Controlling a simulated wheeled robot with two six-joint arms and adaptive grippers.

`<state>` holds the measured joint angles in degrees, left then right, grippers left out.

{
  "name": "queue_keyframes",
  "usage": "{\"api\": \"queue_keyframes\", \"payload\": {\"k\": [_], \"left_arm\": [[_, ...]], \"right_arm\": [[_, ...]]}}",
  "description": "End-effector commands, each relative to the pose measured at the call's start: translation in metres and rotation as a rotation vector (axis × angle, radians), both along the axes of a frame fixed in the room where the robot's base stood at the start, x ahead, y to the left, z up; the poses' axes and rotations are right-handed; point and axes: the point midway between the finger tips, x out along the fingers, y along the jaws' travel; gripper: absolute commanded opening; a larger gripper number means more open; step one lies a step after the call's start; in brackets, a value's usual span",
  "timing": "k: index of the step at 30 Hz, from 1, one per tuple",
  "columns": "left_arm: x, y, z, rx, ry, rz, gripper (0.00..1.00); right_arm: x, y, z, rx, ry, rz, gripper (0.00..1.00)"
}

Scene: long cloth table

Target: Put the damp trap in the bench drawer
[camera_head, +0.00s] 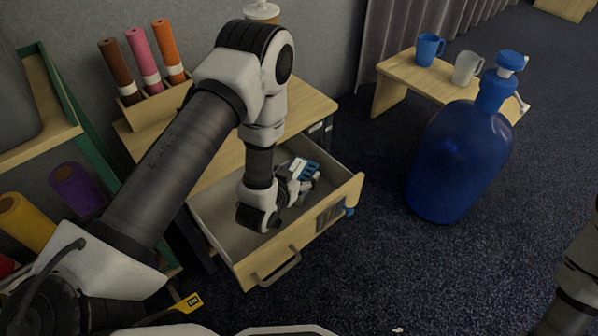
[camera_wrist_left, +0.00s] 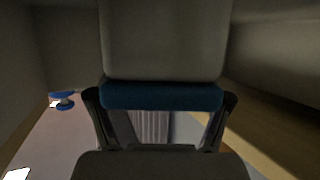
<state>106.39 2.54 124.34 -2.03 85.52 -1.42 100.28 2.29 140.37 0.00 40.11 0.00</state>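The bench drawer (camera_head: 240,271) is pulled open, its front tilted toward the lower right. My left arm reaches down into it from above. My left gripper (camera_head: 300,180) is inside the drawer, near its right end. The damp trap (camera_head: 310,170), partly blue, shows at the fingertips and is partly hidden by the gripper. In the left wrist view the damp trap (camera_wrist_left: 160,45) is a pale grey body with a blue band, and the fingers (camera_wrist_left: 160,105) lie against both sides of it. I cannot tell whether it touches the drawer floor. My right gripper is out of view.
The wooden bench (camera_head: 295,108) carries a rack of coloured rolls (camera_head: 145,62) and a lidded jar (camera_head: 262,10). A large blue bottle (camera_head: 455,160) stands on the carpet to the right. A low table (camera_head: 405,75) behind it holds a blue mug (camera_head: 428,48) and a pale mug (camera_head: 467,68).

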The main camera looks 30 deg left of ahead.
Motion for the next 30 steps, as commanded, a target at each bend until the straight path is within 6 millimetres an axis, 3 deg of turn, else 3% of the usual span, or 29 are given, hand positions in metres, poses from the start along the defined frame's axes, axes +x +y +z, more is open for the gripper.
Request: {"api": "queue_keyframes", "payload": {"k": [13, 17, 24, 30], "left_arm": [[-0.002, 0.000, 0.006, 0.000, 0.001, 0.000, 0.97], [-0.023, 0.000, 0.016, 0.000, 0.005, 0.000, 0.97], [-0.081, 0.000, 0.040, 0.000, 0.007, 0.000, 0.97], [-0.109, 0.000, 0.049, -0.001, 0.002, 0.000, 0.97]], "right_arm": [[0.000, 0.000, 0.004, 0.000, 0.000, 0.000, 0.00], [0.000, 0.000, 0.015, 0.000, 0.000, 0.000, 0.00], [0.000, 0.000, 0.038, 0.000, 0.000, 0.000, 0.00], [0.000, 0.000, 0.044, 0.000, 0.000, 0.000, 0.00]]}}
